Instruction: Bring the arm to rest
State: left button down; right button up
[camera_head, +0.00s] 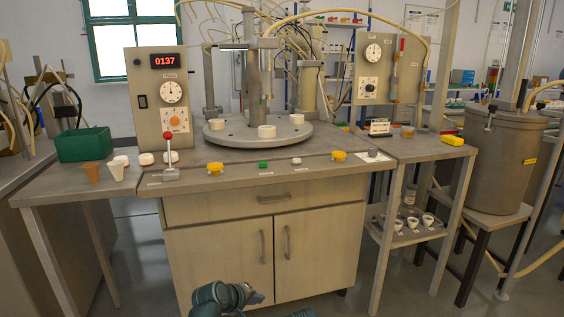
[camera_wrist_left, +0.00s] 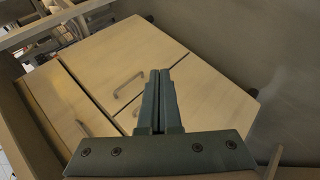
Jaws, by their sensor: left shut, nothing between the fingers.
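My left gripper (camera_head: 252,294) is low in the head view, in front of the bench's cabinet doors and below the worktop. In the left wrist view its two fingers (camera_wrist_left: 160,78) lie together with nothing between them. The cabinet front (camera_wrist_left: 110,60) with its handles fills much of the wrist view behind the fingers. A small teal part of my own body (camera_head: 302,313) shows at the bottom edge of the head view. My right gripper is not identifiable in either view.
The bench (camera_head: 310,171) carries a round grey turntable (camera_head: 232,137), a red-knobbed lever (camera_head: 170,172) and yellow knobs. A side table with a green bin (camera_head: 84,144) stands left. A shelved stand (camera_head: 425,153) and large drum (camera_head: 495,170) stand right. Floor before the cabinet is clear.

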pick_arm(q)
jog(key=s+a+f+m+g+y, duration=0.3)
jog(key=s+a+f+m, duration=0.15)
jog(key=s, duration=0.25)
jog(key=s+a+f+m+g+y, duration=0.25)
jog(key=s+a+g, duration=0.2)
jog(key=s, duration=0.35)
jog(key=s+d+r+m+y+p, duration=0.1)
jog(key=s+d+r+m+p, duration=0.1)
jog(key=s+d+m, duration=0.6)
notch_tip(320, 180, up, 38)
jog(key=w+d+n+p, duration=0.1)
jog(key=d+n+p, duration=0.1)
jog(key=p, duration=3.6)
jog(key=shift+w+d+r+n, duration=0.15)
jog(key=shift+w+d+n, duration=0.15)
jog(key=shift+n, duration=0.4)
jog(key=shift+g, duration=0.25)
